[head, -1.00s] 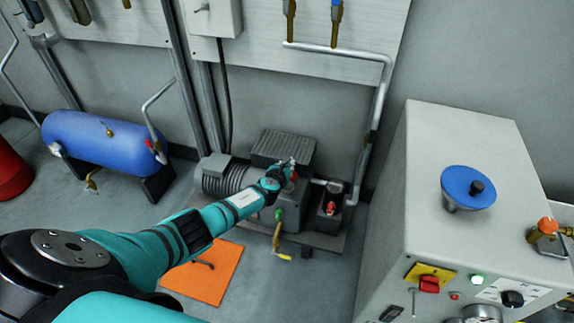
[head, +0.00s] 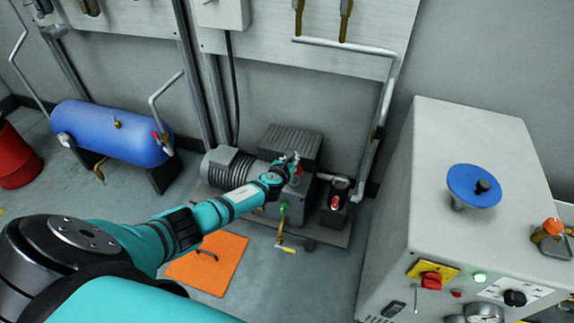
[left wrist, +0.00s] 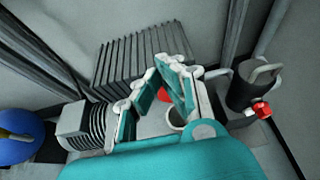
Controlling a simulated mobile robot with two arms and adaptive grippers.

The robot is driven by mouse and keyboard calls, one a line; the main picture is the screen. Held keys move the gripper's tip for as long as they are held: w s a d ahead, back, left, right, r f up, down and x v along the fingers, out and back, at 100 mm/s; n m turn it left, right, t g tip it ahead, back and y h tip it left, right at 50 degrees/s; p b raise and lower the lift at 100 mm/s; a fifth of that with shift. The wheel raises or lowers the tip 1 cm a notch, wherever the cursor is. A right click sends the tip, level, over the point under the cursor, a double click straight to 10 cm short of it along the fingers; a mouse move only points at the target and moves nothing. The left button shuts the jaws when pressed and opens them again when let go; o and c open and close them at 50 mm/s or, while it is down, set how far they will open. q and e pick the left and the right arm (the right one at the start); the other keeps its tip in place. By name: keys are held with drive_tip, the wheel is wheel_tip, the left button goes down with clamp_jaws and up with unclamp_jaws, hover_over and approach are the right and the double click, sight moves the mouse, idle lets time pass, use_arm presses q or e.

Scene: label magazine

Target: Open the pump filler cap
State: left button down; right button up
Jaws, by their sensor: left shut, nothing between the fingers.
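The grey pump (head: 292,146), with a finned block and a ribbed motor, stands on a low base against the wall. My left gripper (head: 293,160) is over its top right part, shut with nothing between the fingers. A small red part (head: 299,170) shows just beside the fingertips. In the left wrist view, a red piece (left wrist: 163,95) shows behind the fingers (left wrist: 158,72), and a round pale port (left wrist: 176,117) is just below it, partly covered by the gripper. I cannot tell which is the filler cap, or whether the fingers touch either one. My right gripper is not in view.
A canister with a red knob (head: 335,203) stands right of the pump, near a grey pipe (head: 384,105). A green-collared yellow valve (head: 282,225) hangs in front. A grey cabinet (head: 430,170) stands right, a blue tank (head: 112,132) left.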

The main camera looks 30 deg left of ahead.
use_arm(q)
drive_tip(key=v, duration=0.6)
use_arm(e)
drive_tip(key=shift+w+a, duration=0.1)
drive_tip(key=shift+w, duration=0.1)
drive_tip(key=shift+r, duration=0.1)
